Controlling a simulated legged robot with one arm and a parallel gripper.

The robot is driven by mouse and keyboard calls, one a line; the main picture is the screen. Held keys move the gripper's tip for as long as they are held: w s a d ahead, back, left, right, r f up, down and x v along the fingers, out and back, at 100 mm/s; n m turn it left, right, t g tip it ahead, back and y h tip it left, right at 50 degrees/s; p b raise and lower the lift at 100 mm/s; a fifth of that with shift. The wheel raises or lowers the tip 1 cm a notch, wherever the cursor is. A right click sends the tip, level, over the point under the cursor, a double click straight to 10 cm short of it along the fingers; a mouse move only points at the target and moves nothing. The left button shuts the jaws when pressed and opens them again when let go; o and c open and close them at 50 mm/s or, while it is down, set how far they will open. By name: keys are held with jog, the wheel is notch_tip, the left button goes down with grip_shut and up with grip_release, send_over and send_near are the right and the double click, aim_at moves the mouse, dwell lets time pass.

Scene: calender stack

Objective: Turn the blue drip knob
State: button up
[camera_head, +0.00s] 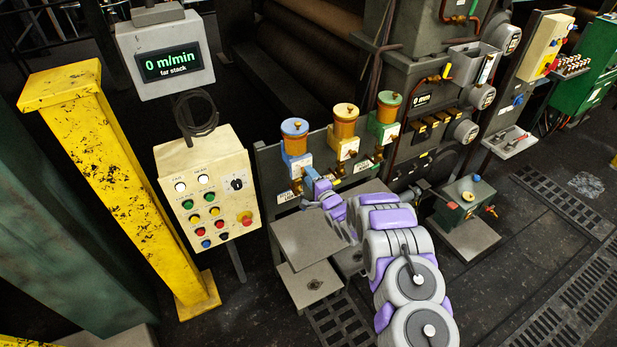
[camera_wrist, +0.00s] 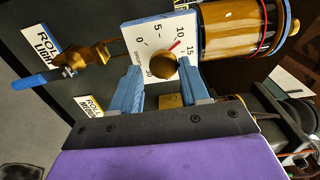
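The blue-lidded drip oiler (camera_head: 296,137) is the leftmost of three on the dark panel; its amber cup (camera_wrist: 232,42) lies sideways in the wrist view. Beside the cup is a white dial plate (camera_wrist: 150,30) marked with numbers and a red pointer mark. A round brass knob (camera_wrist: 163,67) sits on this dial. My gripper (camera_wrist: 160,80) is open, its two blue fingers on either side of the knob, with gaps visible. I cannot tell whether the knob is fully between the fingertips. In the head view my gripper (camera_head: 311,182) is just below the blue oiler.
A brass valve with a blue lever (camera_wrist: 42,79) is left of the dial in the wrist view. The yellow (camera_head: 345,123) and green (camera_head: 385,110) oilers stand to the right. A grey shelf (camera_head: 305,240) lies below my arm; a button box (camera_head: 205,190) stands left.

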jog(key=shift+o, duration=1.1)
jog(key=shift+r, duration=0.1)
jog(key=shift+s, duration=0.1)
jog(key=v, duration=1.7)
jog(key=shift+s+d+b, duration=0.1)
jog(key=shift+d+b, duration=0.05)
jog(key=shift+b, duration=0.15)
